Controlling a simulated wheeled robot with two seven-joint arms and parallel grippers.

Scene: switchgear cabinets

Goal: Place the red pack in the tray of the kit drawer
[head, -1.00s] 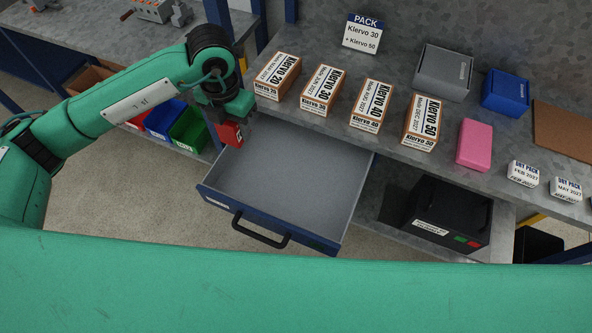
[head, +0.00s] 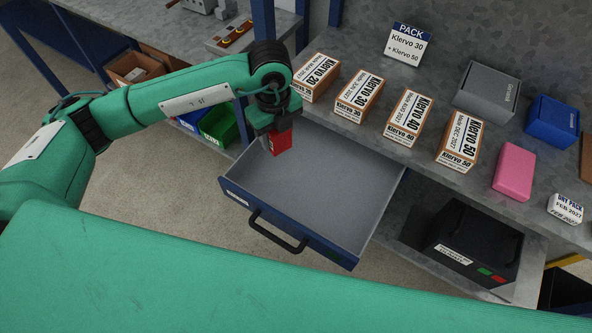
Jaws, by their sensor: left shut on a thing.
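The red pack (head: 281,143) is a small red block with a dark mark on it. My left gripper (head: 279,130) is shut on it and points down. It holds the pack over the back left part of the open kit drawer (head: 290,223). The drawer has a grey inside, a blue front and a black handle, and its visible floor (head: 320,190) is bare. Whether the pack touches the drawer floor cannot be told from this angle. My right gripper is not in view.
Several labelled Klervo boxes (head: 358,97) stand on the metal bench behind the drawer, with a PACK sign (head: 408,43). A grey box (head: 487,90), blue box (head: 552,122) and pink block (head: 514,171) are to the right. A black box (head: 472,240) sits on the lower shelf.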

